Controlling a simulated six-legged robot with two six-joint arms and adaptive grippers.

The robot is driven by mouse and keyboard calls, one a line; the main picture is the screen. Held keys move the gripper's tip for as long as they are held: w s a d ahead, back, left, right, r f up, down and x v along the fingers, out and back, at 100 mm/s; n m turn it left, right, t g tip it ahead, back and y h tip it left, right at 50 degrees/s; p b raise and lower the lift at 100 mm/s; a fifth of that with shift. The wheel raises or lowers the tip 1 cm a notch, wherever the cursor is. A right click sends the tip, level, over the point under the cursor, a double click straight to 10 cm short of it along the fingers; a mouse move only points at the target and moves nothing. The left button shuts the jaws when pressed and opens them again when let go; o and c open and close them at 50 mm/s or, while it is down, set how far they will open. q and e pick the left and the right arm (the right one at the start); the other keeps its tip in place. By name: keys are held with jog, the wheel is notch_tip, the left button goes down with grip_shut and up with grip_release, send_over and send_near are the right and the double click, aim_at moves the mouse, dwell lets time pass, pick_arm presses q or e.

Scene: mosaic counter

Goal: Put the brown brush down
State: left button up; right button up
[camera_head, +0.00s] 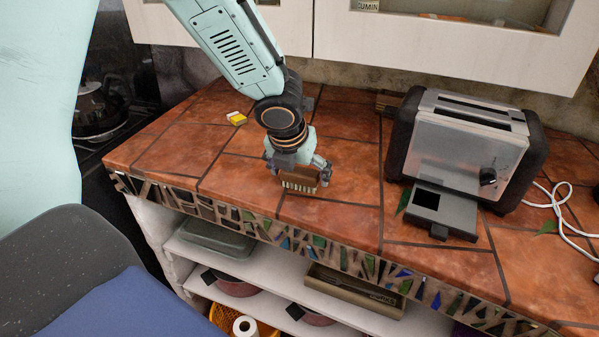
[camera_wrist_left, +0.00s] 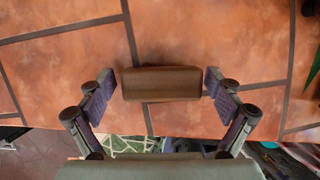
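The brown brush (camera_head: 300,176) is near the front edge of the tiled counter (camera_head: 345,205), its pale bristles facing down and toward the front. In the head view it looks to be at the counter surface, but I cannot tell whether it fully rests there. My left gripper (camera_head: 299,169) is right over it, with one finger at each end. In the left wrist view the brush (camera_wrist_left: 161,83) lies between the fingertips (camera_wrist_left: 162,82), with a thin gap showing at each end, so the gripper looks slightly open around it. My right gripper is not in view.
A toaster (camera_head: 468,145) stands to the right, with a dark grey box-like object (camera_head: 440,211) in front of it. A white cable (camera_head: 562,215) lies at the far right. A small yellow-and-white item (camera_head: 236,118) is at the back left. Shelves (camera_head: 270,264) hold containers below. Counter around the brush is clear.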

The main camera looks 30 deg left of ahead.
pick_arm(q)
jog(key=shift+s+d+r, duration=0.1)
jog(key=shift+s+r, duration=0.05)
jog(key=shift+s, duration=0.05)
jog(key=shift+w+r, duration=0.1)
jog(key=shift+w, duration=0.05)
jog(key=p+v, duration=0.6)
jog(key=v, duration=0.6)
jog(key=shift+r, duration=0.1)
